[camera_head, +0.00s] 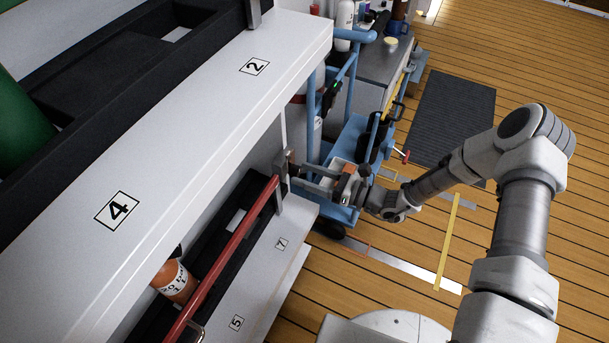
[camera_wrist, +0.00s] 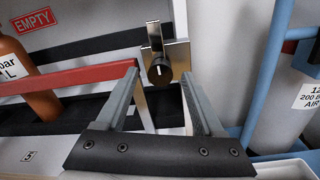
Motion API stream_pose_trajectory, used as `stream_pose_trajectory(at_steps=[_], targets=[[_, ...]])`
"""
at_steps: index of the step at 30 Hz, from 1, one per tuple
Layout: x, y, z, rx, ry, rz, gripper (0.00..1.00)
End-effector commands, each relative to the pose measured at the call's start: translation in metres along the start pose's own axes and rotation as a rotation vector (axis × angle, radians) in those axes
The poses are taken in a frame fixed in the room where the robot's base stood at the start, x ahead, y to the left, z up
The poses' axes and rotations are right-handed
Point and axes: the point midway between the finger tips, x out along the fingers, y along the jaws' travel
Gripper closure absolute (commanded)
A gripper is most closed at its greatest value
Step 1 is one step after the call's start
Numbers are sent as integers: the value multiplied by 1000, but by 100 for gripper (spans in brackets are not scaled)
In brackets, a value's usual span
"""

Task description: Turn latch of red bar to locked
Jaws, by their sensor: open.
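The red bar (camera_head: 235,240) runs along the front of the lower rack in the head view; it also shows at the left of the wrist view (camera_wrist: 70,78). At its far end is the latch, a metal plate (camera_wrist: 178,55) with a round black knob (camera_wrist: 159,70). A white line on the knob points roughly up. In the head view the latch (camera_head: 283,160) is partly hidden by my gripper (camera_head: 294,174). In the wrist view my gripper (camera_wrist: 160,84) is open and empty. Its fingers lie on either side of the knob, with no contact visible.
An orange cylinder (camera_head: 174,280) stands behind the bar. A blue trolley (camera_head: 357,140) with a cylinder (camera_wrist: 276,85) is close to the right of my gripper. The white shelf (camera_head: 170,150) overhangs the rack. Wooden floor (camera_head: 400,290) is open at the right.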

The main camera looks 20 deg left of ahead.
Motion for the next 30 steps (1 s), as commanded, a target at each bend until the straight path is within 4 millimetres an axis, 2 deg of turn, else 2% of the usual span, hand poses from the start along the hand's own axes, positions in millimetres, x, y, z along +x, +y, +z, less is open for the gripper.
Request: stream_pose_trajectory(at_steps=[4,12,24,30], targets=[[8,0,0,0,1,-1,30],[9,0,0,0,1,-1,30],[9,0,0,0,1,-1,100],[8,0,0,-4,1,-1,100]])
